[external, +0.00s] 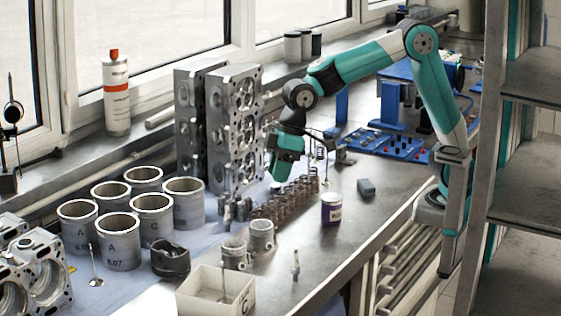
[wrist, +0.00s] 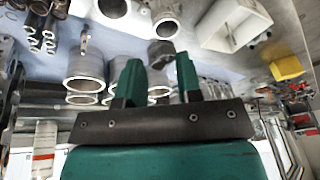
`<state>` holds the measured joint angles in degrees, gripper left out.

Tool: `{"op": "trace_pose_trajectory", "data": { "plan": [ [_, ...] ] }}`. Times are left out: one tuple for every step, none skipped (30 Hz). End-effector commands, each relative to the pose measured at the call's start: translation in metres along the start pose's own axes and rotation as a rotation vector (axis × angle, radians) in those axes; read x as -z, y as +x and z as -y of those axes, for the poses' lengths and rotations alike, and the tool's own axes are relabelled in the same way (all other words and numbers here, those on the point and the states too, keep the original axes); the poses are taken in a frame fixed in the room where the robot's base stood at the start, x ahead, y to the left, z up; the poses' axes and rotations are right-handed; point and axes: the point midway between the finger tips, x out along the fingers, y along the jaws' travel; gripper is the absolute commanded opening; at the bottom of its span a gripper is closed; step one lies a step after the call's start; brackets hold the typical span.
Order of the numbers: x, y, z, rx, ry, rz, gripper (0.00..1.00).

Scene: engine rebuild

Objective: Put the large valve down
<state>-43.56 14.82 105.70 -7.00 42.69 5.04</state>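A valve (external: 95,266) stands upright on its head, stem up, on the blue mat at the front left in the external view. A second thin upright stem with a small disc foot, possibly a valve (external: 326,182), stands behind the springs at the right of the cylinder heads; I cannot tell which is the large valve. My gripper (external: 275,174) is in front of the cylinder heads, above the bench and near the springs. Its two green fingers (wrist: 160,78) are apart in the wrist view, with no valve visible between them.
Several cylinder liners (external: 118,245) stand at left. Two cylinder heads (external: 236,130) rise close behind my gripper. Springs (external: 290,200), pistons (external: 262,237), a white bin (external: 205,298) and a small jar (external: 331,208) stand in front. The right front bench is mostly bare.

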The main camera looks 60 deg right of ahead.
Motion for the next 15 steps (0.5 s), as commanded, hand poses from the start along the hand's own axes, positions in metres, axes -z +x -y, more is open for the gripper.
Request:
{"op": "trace_pose_trajectory", "data": {
  "plan": [
    [-0.037,-0.019,-0.025,0.017,0.036,0.011,0.33],
    [-0.059,-0.027,-0.033,0.031,0.052,0.020,0.33],
    [-0.088,-0.036,-0.042,0.050,0.072,0.029,0.33],
    [-0.108,-0.042,-0.046,0.064,0.087,0.034,0.33],
    [-0.128,-0.046,-0.049,0.078,0.102,0.038,0.33],
    [-0.152,-0.050,-0.049,0.096,0.119,0.041,0.33],
    [-0.168,-0.052,-0.048,0.108,0.131,0.044,0.33],
    [-0.182,-0.054,-0.046,0.120,0.140,0.045,0.33],
    [-0.197,-0.055,-0.043,0.134,0.151,0.045,0.33],
    [-0.207,-0.055,-0.041,0.142,0.160,0.045,0.33],
    [-0.214,-0.056,-0.039,0.150,0.166,0.046,0.33],
    [-0.222,-0.056,-0.037,0.158,0.171,0.045,0.33],
    [-0.227,-0.055,-0.035,0.163,0.174,0.046,0.33],
    [-0.229,-0.055,-0.034,0.165,0.176,0.045,0.33],
    [-0.232,-0.055,-0.033,0.168,0.177,0.046,0.33]
  ]
}}
